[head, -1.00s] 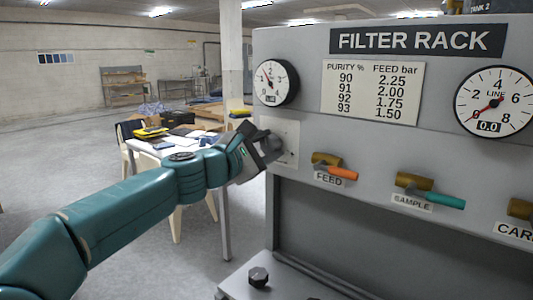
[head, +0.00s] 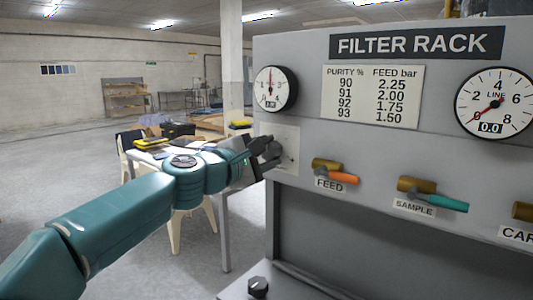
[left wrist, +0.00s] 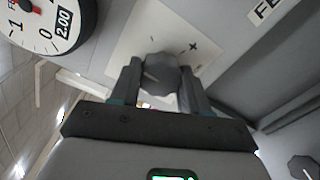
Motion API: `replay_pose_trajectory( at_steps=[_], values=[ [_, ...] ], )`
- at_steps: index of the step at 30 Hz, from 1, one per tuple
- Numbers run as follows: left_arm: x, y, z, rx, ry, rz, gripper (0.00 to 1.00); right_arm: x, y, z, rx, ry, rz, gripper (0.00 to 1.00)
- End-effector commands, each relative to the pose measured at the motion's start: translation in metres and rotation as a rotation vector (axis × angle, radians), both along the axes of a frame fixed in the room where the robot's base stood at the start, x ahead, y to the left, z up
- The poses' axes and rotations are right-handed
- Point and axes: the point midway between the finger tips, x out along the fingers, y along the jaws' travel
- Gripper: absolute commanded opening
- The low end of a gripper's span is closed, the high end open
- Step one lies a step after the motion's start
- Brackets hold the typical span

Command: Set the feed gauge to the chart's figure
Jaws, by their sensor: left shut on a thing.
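The feed gauge (head: 271,88) is a round white dial at the rack's upper left; its red needle points about straight up at 2. In the left wrist view the gauge (left wrist: 62,14) reads 2.00 in its small window. My left gripper (head: 271,152) is shut on the dark grey faceted knob (left wrist: 160,72), on a pale plate (left wrist: 203,38) marked plus and minus. The chart (head: 372,95) pairs purity with feed bar: 90 with 2.25, 91 with 2.00, 92 with 1.75, 93 with 1.50. My right gripper is out of view.
The line gauge (head: 494,102) at the right reads 0.0. Below the chart are the orange-handled feed valve (head: 342,178) and teal-handled sample valve (head: 447,202). A black knob (head: 258,287) sits on the lower ledge. A cluttered table (head: 200,158) stands behind my left arm.

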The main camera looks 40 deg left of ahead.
Motion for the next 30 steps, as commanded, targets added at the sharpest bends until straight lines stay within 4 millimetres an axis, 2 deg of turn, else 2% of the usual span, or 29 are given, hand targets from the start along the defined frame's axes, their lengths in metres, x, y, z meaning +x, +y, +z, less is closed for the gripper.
replay_pose_trajectory(
  at_steps=[4, 5, 6, 7, 15, 19, 23, 30],
  values=[
    [0.000, 0.000, -0.002, -0.001, 0.004, -0.002, 0.15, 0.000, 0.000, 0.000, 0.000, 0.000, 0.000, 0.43],
    [0.000, 0.000, -0.002, -0.001, 0.004, -0.002, 0.55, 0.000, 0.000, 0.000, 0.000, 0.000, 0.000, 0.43],
    [0.000, 0.000, -0.002, -0.001, 0.004, -0.002, 0.68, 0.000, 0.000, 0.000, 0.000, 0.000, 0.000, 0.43],
    [0.000, 0.000, -0.002, -0.001, 0.003, -0.001, 0.71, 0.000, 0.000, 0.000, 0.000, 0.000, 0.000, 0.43],
    [-0.001, 0.000, -0.001, -0.001, 0.001, 0.000, 0.71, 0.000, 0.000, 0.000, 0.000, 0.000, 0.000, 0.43],
    [-0.011, 0.002, -0.001, -0.001, -0.001, 0.002, 0.71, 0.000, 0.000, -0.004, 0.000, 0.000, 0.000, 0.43],
    [-0.038, 0.004, -0.002, 0.000, -0.002, 0.002, 0.71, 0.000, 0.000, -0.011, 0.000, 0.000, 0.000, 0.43],
    [-0.103, 0.010, -0.002, 0.000, -0.002, 0.004, 0.71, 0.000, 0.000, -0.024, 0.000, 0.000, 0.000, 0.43]
  ],
)
